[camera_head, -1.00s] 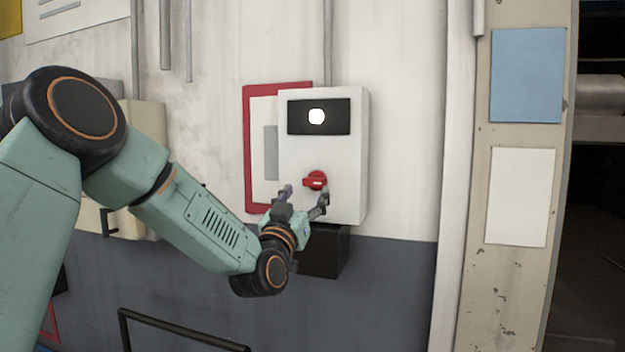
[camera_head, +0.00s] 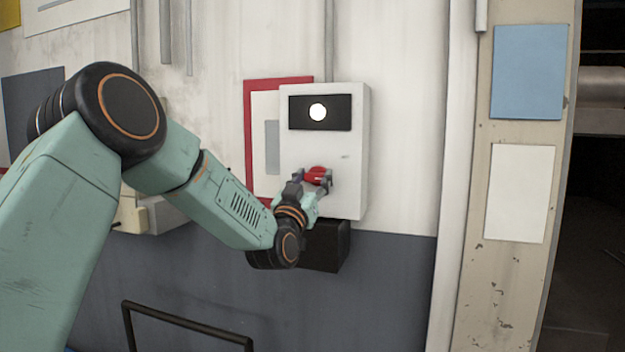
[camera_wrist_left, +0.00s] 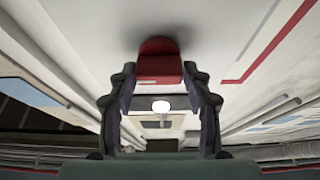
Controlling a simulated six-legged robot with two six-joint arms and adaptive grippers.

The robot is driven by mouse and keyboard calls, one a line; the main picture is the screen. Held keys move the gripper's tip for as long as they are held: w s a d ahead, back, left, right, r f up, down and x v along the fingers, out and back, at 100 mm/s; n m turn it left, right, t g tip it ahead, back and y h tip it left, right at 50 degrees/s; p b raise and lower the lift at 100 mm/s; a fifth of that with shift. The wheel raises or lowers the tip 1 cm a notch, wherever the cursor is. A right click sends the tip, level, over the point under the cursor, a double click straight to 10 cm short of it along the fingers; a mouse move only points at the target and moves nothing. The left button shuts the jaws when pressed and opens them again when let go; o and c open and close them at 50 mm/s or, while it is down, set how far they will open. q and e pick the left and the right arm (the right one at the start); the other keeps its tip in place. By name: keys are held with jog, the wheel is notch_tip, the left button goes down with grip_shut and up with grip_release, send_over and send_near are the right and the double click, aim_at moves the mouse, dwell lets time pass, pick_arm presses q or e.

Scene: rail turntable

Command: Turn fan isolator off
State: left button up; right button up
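The isolator is a pale grey box (camera_head: 345,150) on the wall in the head view, with a black panel (camera_head: 338,120) holding a lit white round lamp (camera_head: 318,112). Its red rotary knob (camera_head: 316,173) is below the panel and partly hidden by my fingers. My left gripper (camera_head: 311,183) is at the knob. In the left wrist view, the red knob (camera_wrist_left: 160,65) sits between the two fingertips of my left gripper (camera_wrist_left: 160,74), which look closed against its sides. The lamp (camera_wrist_left: 160,106) also shows between the fingers. My right gripper is not in view.
A red-framed board (camera_head: 250,130) sits behind the box. A black box (camera_head: 325,247) is just below it. A dark handrail (camera_head: 185,322) stands low in front. A beige pillar with blue and white sheets (camera_head: 528,72) is at the right.

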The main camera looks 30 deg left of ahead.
pick_arm(q)
jog(key=shift+d, duration=0.15)
jog(key=shift+c, duration=0.8)
jog(key=c, duration=0.5)
